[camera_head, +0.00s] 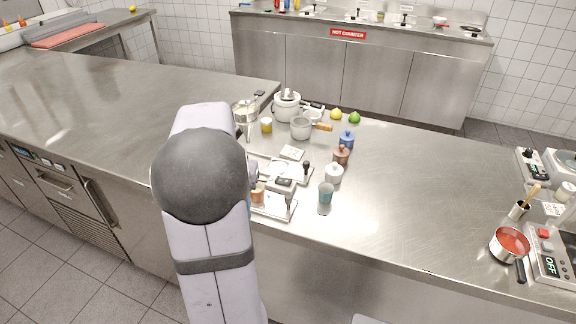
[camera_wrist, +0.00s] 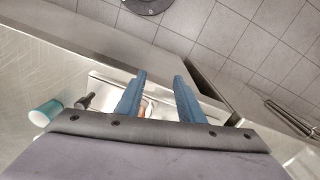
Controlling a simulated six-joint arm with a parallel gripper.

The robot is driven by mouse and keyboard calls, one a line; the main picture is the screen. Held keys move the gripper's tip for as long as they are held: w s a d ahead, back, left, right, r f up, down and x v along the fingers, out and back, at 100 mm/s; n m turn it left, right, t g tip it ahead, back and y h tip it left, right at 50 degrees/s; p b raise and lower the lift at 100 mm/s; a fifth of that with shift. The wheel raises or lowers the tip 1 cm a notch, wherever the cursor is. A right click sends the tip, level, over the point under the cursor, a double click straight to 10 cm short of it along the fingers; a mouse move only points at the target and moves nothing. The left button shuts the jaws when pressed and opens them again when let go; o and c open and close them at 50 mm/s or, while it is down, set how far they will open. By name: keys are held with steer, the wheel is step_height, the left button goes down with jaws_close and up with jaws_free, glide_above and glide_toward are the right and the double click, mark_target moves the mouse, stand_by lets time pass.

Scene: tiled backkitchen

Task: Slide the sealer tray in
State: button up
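The sealer is a low light-metal unit on the counter just right of my arm in the head view. Its tray (camera_head: 272,211) is a flat plate at the near counter edge, with a dark-knobbed post (camera_head: 288,200) at its right end. An orange-brown cup (camera_head: 258,194) stands on the plate. In the wrist view the pale tray (camera_wrist: 105,88) lies beyond and partly behind my fingers, with the dark knob (camera_wrist: 86,101) to their left. My gripper (camera_wrist: 161,77) is open, its two blue fingers apart with nothing gripped. My arm hides most of it in the head view. Contact with the tray cannot be told.
The counter to the right (camera_head: 420,190) is clear up to the red-filled saucepan (camera_head: 509,244).

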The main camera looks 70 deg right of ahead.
mark_target(288, 196)
steer(key=s+d+r+m+p, duration=0.1)
steer(key=s+d+r+p, duration=0.1)
steer(key=s+r, duration=0.1)
steer(key=s+d+r+m+p, duration=0.1)
steer(key=s+d+r+m, duration=0.1)
steer(key=s+d+r, duration=0.1)
steer(key=s+d+r+m+p, duration=0.1)
steer(key=s+d+r+p, duration=0.1)
steer(key=s+d+r, duration=0.1)
steer(key=shift+s+d+r+p, duration=0.15)
steer(key=shift+s+p, duration=0.15)
steer(key=shift+s, duration=0.1)
steer(key=shift+s+d+r+m, duration=0.1)
steer(key=shift+s+d+m, duration=0.1)
steer(key=shift+s+m, duration=0.1)
steer(key=shift+f+p, duration=0.75)
steer(key=shift+f, duration=3)
